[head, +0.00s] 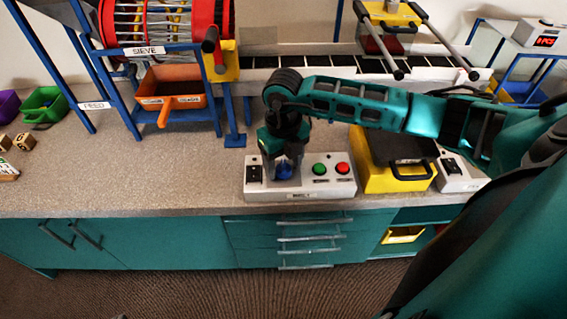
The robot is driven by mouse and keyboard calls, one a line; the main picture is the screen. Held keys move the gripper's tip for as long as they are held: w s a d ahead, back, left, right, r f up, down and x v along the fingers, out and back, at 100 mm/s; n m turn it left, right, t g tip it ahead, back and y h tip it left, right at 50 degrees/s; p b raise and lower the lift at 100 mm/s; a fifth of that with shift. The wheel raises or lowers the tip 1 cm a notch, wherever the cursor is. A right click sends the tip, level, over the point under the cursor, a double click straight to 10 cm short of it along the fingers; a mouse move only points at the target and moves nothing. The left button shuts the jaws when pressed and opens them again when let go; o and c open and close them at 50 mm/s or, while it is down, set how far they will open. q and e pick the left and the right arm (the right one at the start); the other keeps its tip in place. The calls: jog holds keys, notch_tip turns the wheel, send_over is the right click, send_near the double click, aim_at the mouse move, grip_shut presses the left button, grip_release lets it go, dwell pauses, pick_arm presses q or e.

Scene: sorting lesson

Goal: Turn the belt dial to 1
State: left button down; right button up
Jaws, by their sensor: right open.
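A pale control box (300,188) sits near the front of the worktop, with a green button (319,169), a red button (342,168) and a black switch (254,174). A blue dial (284,170) is at the left part of this box. My right gripper (287,158) points down right over the dial, with its jaws open. The gripper partly hides the dial, so its setting and any contact cannot be told. The box's front label is too small to read surely. My left gripper is not in view.
A yellow box with a black lid (395,179) stands just right of the control box. A second pale panel (458,176) is partly behind my arm. A conveyor belt (350,64) runs behind. An orange bin (172,88) sits under the sieve (165,20).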

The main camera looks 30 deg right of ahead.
jog(key=shift+f, duration=0.3)
jog(key=shift+c, duration=0.4)
jog(key=c, duration=1)
